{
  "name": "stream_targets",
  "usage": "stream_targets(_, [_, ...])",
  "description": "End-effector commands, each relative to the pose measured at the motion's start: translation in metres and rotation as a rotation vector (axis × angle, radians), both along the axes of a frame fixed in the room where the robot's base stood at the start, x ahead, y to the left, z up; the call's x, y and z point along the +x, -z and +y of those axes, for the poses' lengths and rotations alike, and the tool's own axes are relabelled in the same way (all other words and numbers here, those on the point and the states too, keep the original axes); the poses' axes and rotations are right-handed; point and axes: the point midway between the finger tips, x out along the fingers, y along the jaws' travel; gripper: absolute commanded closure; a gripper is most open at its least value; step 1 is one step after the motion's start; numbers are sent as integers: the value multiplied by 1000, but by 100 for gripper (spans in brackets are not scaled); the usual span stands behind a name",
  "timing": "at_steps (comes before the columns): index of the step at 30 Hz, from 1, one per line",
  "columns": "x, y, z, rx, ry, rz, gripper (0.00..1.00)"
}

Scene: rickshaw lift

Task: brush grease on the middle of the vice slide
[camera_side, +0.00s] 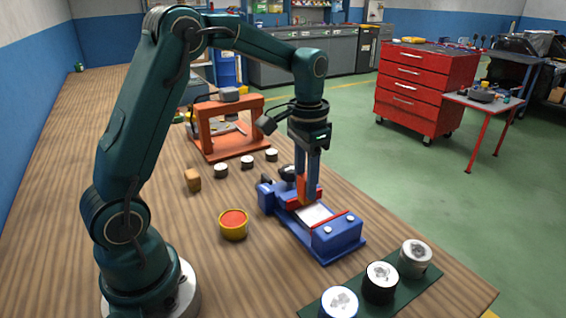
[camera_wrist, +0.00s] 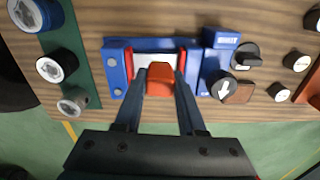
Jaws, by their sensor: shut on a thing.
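The blue vice (camera_side: 335,240) lies on the wooden bench, with red jaws and a pale slide (camera_side: 316,214) between them. It also shows in the wrist view, with its blue body (camera_wrist: 116,72) and the pale slide (camera_wrist: 142,76). My gripper (camera_side: 308,178) points down over the slide, its fingers shut on an orange brush (camera_side: 302,192). In the wrist view the orange brush (camera_wrist: 160,80) sits between my fingertips, above the slide. Its bristles are hidden, so I cannot tell whether they touch. A yellow pot with red-orange contents (camera_side: 233,224) stands left of the vice.
A green mat (camera_side: 405,283) with several metal-topped cylinders lies at the front right. An orange press frame (camera_side: 232,152) stands behind. Small black-and-white knobs (camera_side: 246,163) and a wooden block (camera_side: 192,180) sit between. Bare bench lies left of the pot.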

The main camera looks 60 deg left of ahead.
Motion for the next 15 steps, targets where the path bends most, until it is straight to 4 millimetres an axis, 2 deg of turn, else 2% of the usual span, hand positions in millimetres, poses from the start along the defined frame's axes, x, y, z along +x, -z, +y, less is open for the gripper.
stream_targets(13, [-1, 43, 0, -1, 0, 4, 100])
stream_targets(15, [8, 44, 0, 0, 1, -1, 100])
